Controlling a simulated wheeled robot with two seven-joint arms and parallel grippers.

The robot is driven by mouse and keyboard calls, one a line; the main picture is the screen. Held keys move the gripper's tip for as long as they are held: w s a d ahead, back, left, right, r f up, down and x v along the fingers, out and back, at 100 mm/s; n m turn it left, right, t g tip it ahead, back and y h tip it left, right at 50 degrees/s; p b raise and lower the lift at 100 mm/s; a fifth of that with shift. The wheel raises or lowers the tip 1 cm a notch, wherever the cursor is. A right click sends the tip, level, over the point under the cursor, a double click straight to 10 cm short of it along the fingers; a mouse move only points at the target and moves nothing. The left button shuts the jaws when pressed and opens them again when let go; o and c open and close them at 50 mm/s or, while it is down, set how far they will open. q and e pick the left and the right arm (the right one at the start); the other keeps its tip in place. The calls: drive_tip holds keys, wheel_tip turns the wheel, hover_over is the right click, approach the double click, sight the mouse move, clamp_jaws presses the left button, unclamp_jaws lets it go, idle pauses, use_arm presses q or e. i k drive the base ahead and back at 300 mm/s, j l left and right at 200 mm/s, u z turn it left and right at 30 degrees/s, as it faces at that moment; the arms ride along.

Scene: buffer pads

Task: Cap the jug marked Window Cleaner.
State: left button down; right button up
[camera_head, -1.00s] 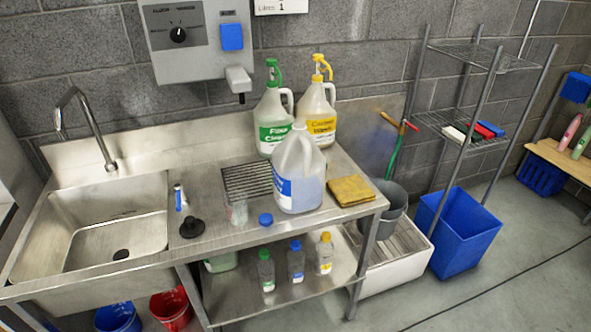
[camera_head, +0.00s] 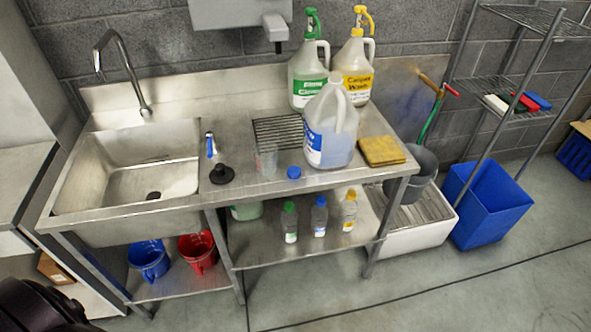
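A translucent jug with a blue label and bluish liquid (camera_head: 338,141) stands upright on the steel counter, right of the drain grid. The label text is turned aside and too small to read. No cap shows on its neck. A blue cap (camera_head: 294,172) lies near the counter's front edge, left of the jug and apart from it. A green-label jug (camera_head: 305,86) and a yellow-label jug (camera_head: 356,80), both with pump tops, stand behind. Neither gripper's fingers are in view; a dark part, apparently mine, shows at the lower left.
A clear cup (camera_head: 266,161), a black plunger-like item (camera_head: 222,174) and a yellow cloth (camera_head: 382,151) lie on the steel counter (camera_head: 240,192). The sink (camera_head: 130,160) is left. Small bottles (camera_head: 319,216) stand on the lower shelf. Open floor lies in front.

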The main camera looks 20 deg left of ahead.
sight(331, 120)
drive_tip(key=i+l, duration=0.15)
drive_tip(key=i, duration=0.25)
drive_tip(key=i+l, duration=0.2)
drive_tip(key=i, duration=0.25)
drive_tip(key=i+l, duration=0.15)
drive_tip(key=i, duration=0.25)
drive_tip(key=u, duration=1.2)
